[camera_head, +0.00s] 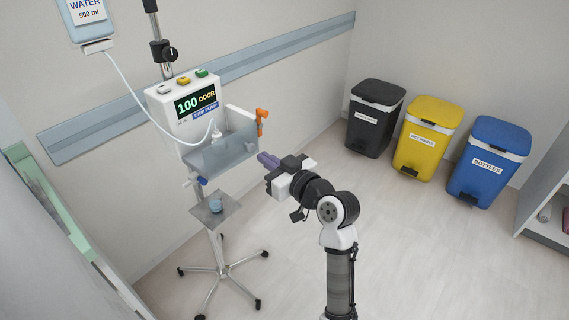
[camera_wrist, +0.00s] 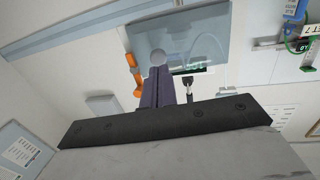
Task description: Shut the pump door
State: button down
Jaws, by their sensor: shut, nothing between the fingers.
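The white pump (camera_head: 188,102) stands on a wheeled pole, its display reading "100" and "DOOR". Its see-through grey door (camera_head: 222,153) is open, tilted out from the pump's lower front. A thin tube from the water bag runs down to the pump behind the door. An orange lever (camera_head: 262,120) sits on the pump's right side. My gripper (camera_head: 262,158) is shut and empty, just right of the door. In the wrist view, the door (camera_wrist: 200,38) spans the top middle and my shut fingertips (camera_wrist: 158,70) overlap its lower edge; I cannot tell whether they touch. The orange lever (camera_wrist: 132,70) is beside them.
A small grey tray (camera_head: 202,222) with a blue round item is on the pole below the pump. A water bag (camera_head: 88,22) hangs at upper left. Black (camera_head: 375,112), yellow (camera_head: 428,138) and blue (camera_head: 489,162) bins stand along the wall. The floor right of the pole is clear.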

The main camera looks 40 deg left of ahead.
aim_at(254, 148)
jog(key=shift+p+x, duration=0.45)
jog(key=shift+x, duration=1.05)
jog(key=shift+w+a+f+b, duration=0.1)
jog(key=shift+w+a+b, duration=0.45)
jog(key=shift+a+b, duration=0.1)
jog(key=shift+d, duration=0.1)
